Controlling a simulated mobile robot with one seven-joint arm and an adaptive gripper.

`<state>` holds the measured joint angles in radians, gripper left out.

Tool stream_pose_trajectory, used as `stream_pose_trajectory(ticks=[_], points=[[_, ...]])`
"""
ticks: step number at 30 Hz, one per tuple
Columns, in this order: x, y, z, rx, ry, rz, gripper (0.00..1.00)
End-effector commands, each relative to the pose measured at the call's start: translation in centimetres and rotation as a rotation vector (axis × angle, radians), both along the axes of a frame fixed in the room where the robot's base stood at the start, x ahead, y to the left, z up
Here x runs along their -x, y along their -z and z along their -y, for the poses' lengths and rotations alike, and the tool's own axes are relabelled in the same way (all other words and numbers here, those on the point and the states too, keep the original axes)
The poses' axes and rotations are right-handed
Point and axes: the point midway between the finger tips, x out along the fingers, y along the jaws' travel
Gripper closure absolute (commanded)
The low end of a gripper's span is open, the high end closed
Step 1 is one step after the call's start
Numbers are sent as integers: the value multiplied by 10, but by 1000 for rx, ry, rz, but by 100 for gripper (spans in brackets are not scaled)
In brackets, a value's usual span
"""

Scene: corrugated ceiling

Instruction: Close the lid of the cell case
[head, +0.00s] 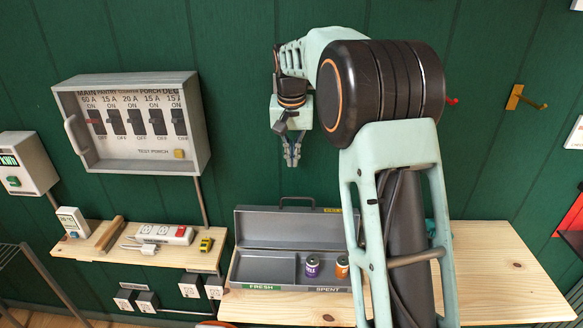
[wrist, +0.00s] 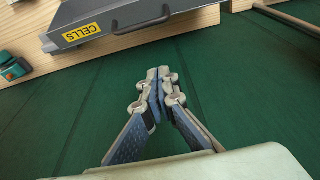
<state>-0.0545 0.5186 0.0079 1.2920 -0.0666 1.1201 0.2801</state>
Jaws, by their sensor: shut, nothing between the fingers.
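The cell case (head: 240,270) is a grey metal box on the wooden bench, with its lid (head: 285,228) standing open at the back. Labels on its front read FRESH at left and SPENT at right. A purple cell (head: 312,265) and an orange cell (head: 342,267) stand in the right compartment; the left compartment looks empty. My arm hides the case's right end. My gripper (head: 292,162) is shut and empty, above and behind the lid, apart from it. In the wrist view, the lid (wrist: 85,22) with its CELLS label and handle (wrist: 141,20) lies beyond the gripper (wrist: 158,75).
A breaker panel (head: 135,160) hangs on the green wall at left. A small shelf (head: 125,247) holds a power strip (head: 165,234), a yellow toy car (head: 206,244) and a wooden bar (head: 109,232). Wall hooks (head: 526,98) stick out at upper right.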

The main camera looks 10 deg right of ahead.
Motion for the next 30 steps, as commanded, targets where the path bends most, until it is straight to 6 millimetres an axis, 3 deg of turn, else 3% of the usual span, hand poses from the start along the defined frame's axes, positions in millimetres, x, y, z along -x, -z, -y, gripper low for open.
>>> stream_pose_trajectory(ticks=[14,22,30], points=[[-19,94,4,-1,0,-6,100],[10,87,-2,0,-1,0,100],[19,87,-4,-1,0,1,100]])
